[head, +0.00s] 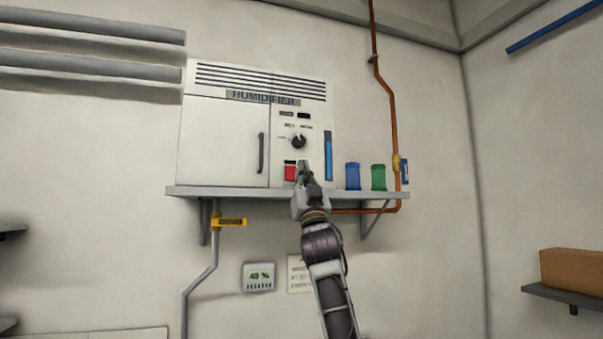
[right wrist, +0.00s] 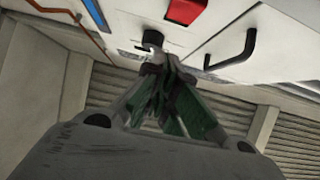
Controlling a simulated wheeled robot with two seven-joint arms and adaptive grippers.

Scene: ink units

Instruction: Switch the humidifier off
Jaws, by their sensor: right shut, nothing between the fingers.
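The humidifier (head: 225,140) is a white cabinet on a wall shelf, with a door at left and a control panel at right. On the panel are a black round knob (head: 298,142) and, below it, a red switch (head: 290,172). My right gripper (head: 303,168) is shut and empty, in front of the panel just right of the red switch and below the knob. In the right wrist view the fingertips (right wrist: 158,62) are close to the knob (right wrist: 152,38); I cannot tell if they touch. The red switch (right wrist: 185,10) shows there too. My left gripper is not in view.
The shelf (head: 370,195) carries a blue can (head: 352,176) and a green can (head: 378,177) right of the humidifier. A copper pipe (head: 392,110) runs down the wall at right. A door handle (head: 261,153) sticks out left of the panel. A yellow valve (head: 229,222) sits below the shelf.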

